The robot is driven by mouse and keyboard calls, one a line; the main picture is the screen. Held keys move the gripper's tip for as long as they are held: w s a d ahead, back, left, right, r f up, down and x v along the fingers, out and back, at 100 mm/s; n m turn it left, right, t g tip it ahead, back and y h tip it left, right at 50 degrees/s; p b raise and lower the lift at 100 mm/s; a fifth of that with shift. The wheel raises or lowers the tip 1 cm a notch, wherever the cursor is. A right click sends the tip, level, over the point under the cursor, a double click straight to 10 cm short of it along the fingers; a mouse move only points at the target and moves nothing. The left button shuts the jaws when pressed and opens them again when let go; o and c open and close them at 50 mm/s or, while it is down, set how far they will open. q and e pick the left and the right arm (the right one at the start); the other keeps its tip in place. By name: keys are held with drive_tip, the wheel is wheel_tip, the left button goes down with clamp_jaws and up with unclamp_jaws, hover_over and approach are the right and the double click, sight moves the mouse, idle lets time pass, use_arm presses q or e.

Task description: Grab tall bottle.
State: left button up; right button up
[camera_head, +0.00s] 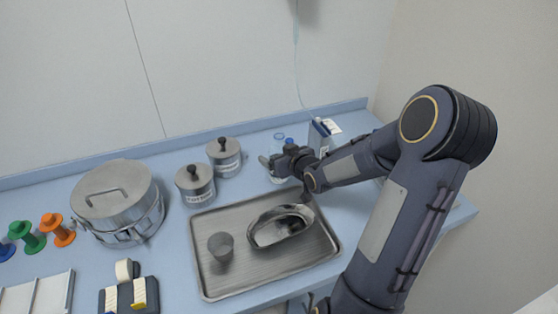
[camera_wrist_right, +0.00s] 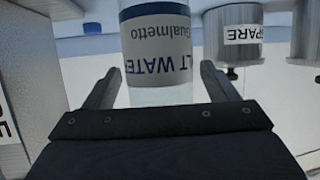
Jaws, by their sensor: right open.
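The tall bottle (camera_head: 278,139) is clear with a blue cap and stands upright at the back of the counter, partly hidden by my right gripper. In the right wrist view the bottle (camera_wrist_right: 158,45) shows large, with a white and grey label reading "WATER". My right gripper (camera_head: 272,163) is at the bottle. Its open fingers (camera_wrist_right: 160,80) stand one on each side of the bottle's width, with a visible gap at each side. I cannot tell how deep the bottle sits between them. My left gripper is not in view.
Two lidded metal canisters (camera_head: 195,184) (camera_head: 224,157) stand left of the bottle. A metal tray (camera_head: 222,284) with a cup (camera_head: 220,246) and a kidney dish (camera_head: 262,239) lies in front. A box (camera_head: 320,137) stands close on the right. A large pot (camera_head: 118,199) is further left.

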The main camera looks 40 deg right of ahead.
drive_tip(key=c, duration=1.2)
drive_tip(key=shift+r, duration=0.1)
